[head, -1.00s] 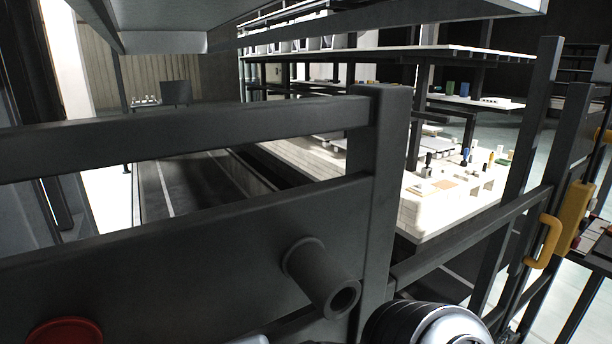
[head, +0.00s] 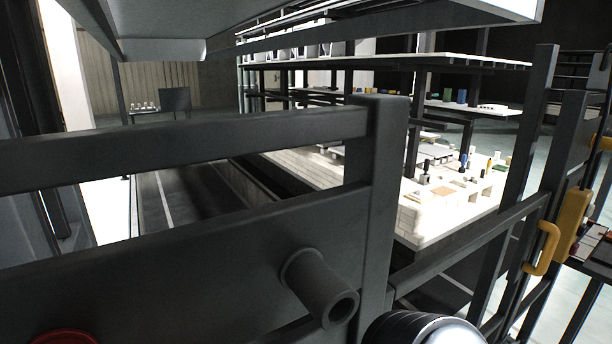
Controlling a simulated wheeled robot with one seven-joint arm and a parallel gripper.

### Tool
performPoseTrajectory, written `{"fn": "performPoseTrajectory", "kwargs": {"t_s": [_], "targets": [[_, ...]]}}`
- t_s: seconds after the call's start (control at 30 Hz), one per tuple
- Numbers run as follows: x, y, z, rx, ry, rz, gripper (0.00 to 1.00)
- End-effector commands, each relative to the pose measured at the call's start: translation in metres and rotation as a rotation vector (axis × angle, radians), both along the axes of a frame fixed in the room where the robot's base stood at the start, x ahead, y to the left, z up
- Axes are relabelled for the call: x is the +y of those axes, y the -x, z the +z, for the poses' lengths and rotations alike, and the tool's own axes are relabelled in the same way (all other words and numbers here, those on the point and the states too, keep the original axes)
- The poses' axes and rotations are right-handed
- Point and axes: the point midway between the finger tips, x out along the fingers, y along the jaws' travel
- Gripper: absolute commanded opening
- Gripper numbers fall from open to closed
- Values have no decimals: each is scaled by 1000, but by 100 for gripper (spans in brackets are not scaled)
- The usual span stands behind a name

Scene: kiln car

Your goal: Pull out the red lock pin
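A round red knob or head (head: 64,337), which looks like the lock pin, shows at the bottom left edge of the head view. It is cut off by the frame, so I cannot see its shaft or what it sits in. It lies in front of a dark grey metal panel (head: 200,262). A dark hollow tube (head: 320,289) sticks out of that panel towards me. Part of my own arm, black and silver and rounded, shows at the bottom right of the tube. My gripper is not in view.
A dark grey upright post (head: 382,190) and a horizontal rail (head: 180,140) stand close in front. A yellow handle (head: 543,248) is on a dark frame at the right. Behind is a kiln car with a pale brick deck (head: 425,222) carrying small items, with shelves above.

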Motion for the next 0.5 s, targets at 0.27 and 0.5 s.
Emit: {"fn": "performPoseTrajectory", "kwargs": {"t_s": [0.27,0.5], "targets": [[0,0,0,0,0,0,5],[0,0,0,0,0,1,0]]}}
